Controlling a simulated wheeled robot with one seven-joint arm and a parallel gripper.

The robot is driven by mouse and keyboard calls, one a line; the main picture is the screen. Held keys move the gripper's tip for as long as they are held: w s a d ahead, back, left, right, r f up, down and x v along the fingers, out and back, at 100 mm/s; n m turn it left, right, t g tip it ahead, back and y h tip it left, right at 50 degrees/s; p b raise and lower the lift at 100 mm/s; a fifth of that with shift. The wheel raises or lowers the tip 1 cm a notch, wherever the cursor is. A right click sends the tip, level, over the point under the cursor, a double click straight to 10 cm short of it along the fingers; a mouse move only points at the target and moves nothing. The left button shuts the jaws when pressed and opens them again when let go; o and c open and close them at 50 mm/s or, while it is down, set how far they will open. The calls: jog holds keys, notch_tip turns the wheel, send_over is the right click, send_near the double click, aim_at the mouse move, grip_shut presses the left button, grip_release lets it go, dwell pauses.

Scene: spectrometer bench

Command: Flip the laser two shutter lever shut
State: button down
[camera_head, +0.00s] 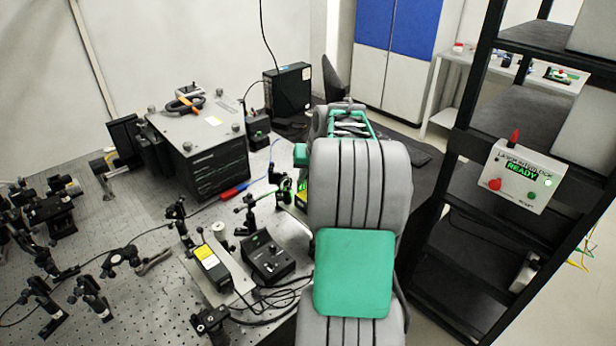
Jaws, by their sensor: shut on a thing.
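My grey arm rises through the middle of the view and blocks what lies behind it. My gripper and its fingertips cannot be made out; they appear hidden behind the arm. Just left of the arm, a small dark mount with green parts (284,190) stands on the bench. A yellow patch (302,197) shows at the arm's edge, perhaps a label on a laser housing that is mostly hidden. I cannot make out the laser two shutter lever or its position. Another laser-like black box with a yellow label (211,264) lies in plain view at the lower left.
A black control box (269,258) with cables stands left of my arm. A large grey instrument (203,140) with an orange-handled tool on top stands behind. Several optic mounts crowd the perforated bench (152,295). An interlock panel (518,178) reading READY hangs on the black rack.

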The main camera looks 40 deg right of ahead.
jog(key=b, duration=0.2)
jog(key=f+h+b, duration=0.1)
jog(key=b, duration=0.1)
jog(key=shift+a, duration=0.25)
jog(key=shift+a+h+b, duration=0.15)
jog(key=shift+h+b, duration=0.15)
jog(key=shift+b, duration=0.75)
jog(key=shift+a+r+n+h+b, duration=0.3)
jog(key=shift+h+b, duration=0.1)
jog(key=shift+b, duration=0.75)
jog(key=shift+r, duration=0.3)
jog(key=c, duration=1.5)
grip_release()
